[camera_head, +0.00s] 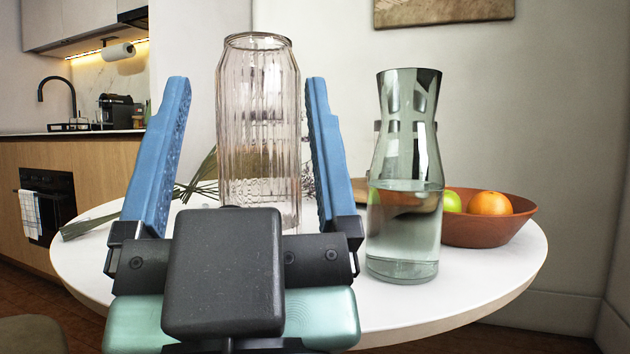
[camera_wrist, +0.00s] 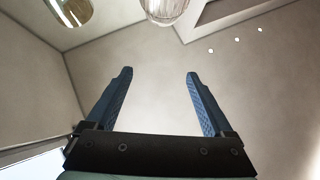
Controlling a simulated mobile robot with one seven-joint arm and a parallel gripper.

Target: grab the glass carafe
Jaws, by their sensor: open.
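The glass carafe (camera_head: 405,222) is greenish and clear, with a narrow neck and water in its lower half. It stands upright on the round white table (camera_head: 480,290), right of my gripper (camera_head: 247,80) in the head view. My gripper is open, its two blue fingers wide apart with nothing held. A clear ribbed glass vase (camera_head: 258,130) shows between the fingers in the head view; its depth relative to them is unclear. In the wrist view my gripper (camera_wrist: 159,73) has an empty gap, and I cannot make out the carafe for certain.
A brown bowl (camera_head: 480,232) with an orange (camera_head: 490,203) and a green apple (camera_head: 452,201) sits behind and right of the carafe. Green stalks (camera_head: 90,226) lie at the table's left. The table's front right is clear. In the wrist view, a ribbed glass form (camera_wrist: 163,8) shows at the top.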

